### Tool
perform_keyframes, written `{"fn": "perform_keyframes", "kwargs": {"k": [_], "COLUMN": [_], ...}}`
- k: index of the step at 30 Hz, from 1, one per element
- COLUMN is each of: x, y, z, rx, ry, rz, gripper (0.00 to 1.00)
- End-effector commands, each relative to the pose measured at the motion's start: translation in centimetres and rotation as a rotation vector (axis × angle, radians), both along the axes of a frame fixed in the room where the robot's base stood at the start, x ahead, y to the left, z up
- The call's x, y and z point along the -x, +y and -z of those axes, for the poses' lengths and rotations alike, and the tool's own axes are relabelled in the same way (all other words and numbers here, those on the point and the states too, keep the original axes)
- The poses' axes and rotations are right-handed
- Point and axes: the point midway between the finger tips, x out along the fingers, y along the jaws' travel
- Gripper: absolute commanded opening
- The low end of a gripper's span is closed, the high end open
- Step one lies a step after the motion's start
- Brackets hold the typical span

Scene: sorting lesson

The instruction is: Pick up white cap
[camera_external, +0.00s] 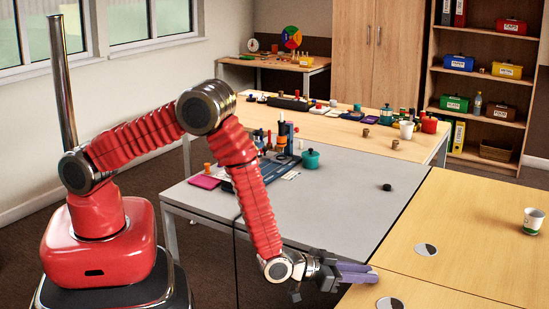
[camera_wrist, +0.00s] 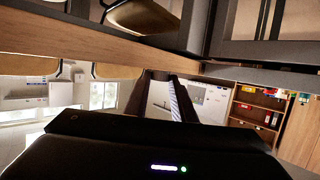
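I cannot make out a white cap for certain. A white cup with a green band (camera_external: 532,221) stands upright on the wooden table at the far right. Another white cup (camera_external: 406,130) stands on the back table. A small black cap-like disc (camera_external: 387,187) lies on the grey table. My gripper (camera_external: 367,273) reaches out low over the front edge of the wooden table, left of and apart from the near cup. Its purple fingers look slightly apart, with nothing visible between them. In the wrist view the dark fingers (camera_wrist: 168,97) show a narrow gap.
Two black-and-white round markers (camera_external: 426,249) lie on the wooden table (camera_external: 470,262) near my gripper. The grey table (camera_external: 310,215) holds a teal pot (camera_external: 310,158) and small items at its back left. Shelves (camera_external: 476,85) stand behind. The grey table's middle is clear.

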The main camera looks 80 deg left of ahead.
Motion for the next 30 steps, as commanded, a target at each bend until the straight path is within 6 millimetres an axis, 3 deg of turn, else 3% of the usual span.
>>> {"fn": "perform_keyframes", "kwargs": {"k": [9, 23, 30], "x": [0.0, 0.0, -0.1], "y": [0.0, 0.0, 0.0], "z": [0.0, -0.2, -2.1], "rx": [0.000, 0.000, 0.002], "ry": [0.000, 0.000, -0.003], "rz": [0.000, 0.000, -0.001], "gripper": [0.01, 0.00, 0.00]}}
